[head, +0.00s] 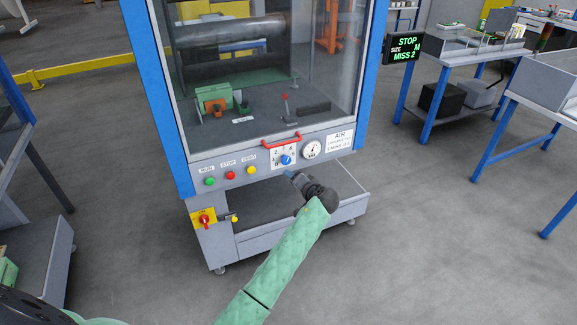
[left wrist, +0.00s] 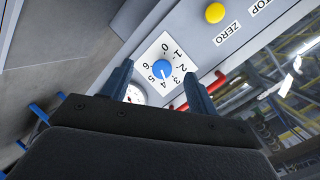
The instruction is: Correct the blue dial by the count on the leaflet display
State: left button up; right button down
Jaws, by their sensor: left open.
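The blue dial (head: 287,159) sits on a white numbered plate on the machine's front panel. In the left wrist view the dial (left wrist: 160,68) shows between my open fingers, with numbers 0 to 6 around it. Its pale pointer mark seems to lie near the 4, but it is small. My left gripper (head: 292,175) is open and empty, just below and in front of the dial, apparently not touching it. The leaflet display (head: 404,47) reads STOP, SIZE M, MISS 2 in green. My right gripper is not in view.
A round gauge (head: 311,149) and a red handle (head: 282,140) flank the dial. Green, red and yellow buttons (head: 251,169) line the panel to its left. A red and yellow switch (head: 204,219) is lower left. Open floor lies to the right.

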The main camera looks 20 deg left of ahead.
aim_at(287, 162)
pick_arm(q)
jog(key=w+a+m+t, duration=0.1)
jog(key=w, duration=0.1)
jog(key=w+a+t+y+p, duration=0.1)
jog(key=w+a, duration=0.1)
jog(key=w, duration=0.1)
jog(key=w+a+m+t+y, duration=0.1)
jog(key=w+a, duration=0.1)
jog(key=shift+w+f+m+t+p, duration=0.3)
jog(key=shift+w+f+t+p, duration=0.05)
jog(key=shift+w+t+p, duration=0.05)
jog(key=shift+w+a, duration=0.35)
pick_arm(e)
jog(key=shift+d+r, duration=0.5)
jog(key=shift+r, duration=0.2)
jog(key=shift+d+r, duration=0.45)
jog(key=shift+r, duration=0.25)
pick_arm(q)
jog(key=c, duration=1)
